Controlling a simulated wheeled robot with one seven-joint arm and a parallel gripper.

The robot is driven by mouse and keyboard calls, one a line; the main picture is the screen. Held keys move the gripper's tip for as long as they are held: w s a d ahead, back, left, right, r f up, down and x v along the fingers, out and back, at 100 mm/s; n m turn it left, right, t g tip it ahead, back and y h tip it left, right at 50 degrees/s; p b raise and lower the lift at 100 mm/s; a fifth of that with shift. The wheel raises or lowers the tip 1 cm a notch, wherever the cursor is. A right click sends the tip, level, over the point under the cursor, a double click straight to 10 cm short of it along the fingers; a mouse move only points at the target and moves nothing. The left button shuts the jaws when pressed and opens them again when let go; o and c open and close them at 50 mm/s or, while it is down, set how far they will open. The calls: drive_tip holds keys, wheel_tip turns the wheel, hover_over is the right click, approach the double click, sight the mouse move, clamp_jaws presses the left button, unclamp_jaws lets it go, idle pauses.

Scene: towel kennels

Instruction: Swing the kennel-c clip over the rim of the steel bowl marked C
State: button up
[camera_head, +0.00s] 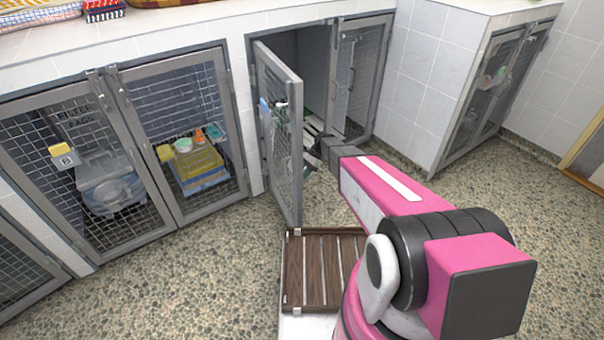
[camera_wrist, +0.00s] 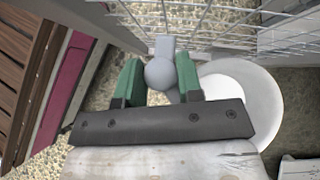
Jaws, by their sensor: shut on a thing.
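My gripper (camera_wrist: 158,78) shows in the wrist view with its green fingers on either side of a grey ball-ended piece (camera_wrist: 161,71). The fingers are shut on it; it looks like the clip, but no letter is readable. A pale round bowl (camera_wrist: 268,100) lies to the right of the fingers, partly hidden by the right finger and the dark gripper bar. I cannot see a C on it or tell whether the clip touches its rim. In the head view my gripper (camera_head: 312,148) is beside the open kennel door; the clip and bowl are not clear there.
The mesh kennel door (camera_head: 282,140) stands swung out, close to my gripper. Wire mesh (camera_wrist: 215,22) also crosses the top of the wrist view. A brown slatted deck (camera_head: 328,268) is below my arm. Speckled floor is clear at right.

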drive_tip(key=shift+w+a+n+g+h, duration=0.15)
drive_tip(key=shift+n+g+h, duration=0.7)
drive_tip(key=shift+n, duration=0.75)
drive_tip(key=o, duration=0.9)
drive_tip(key=v, duration=1)
drive_tip(key=shift+w+r, duration=0.25)
drive_tip(key=shift+w, duration=0.05)
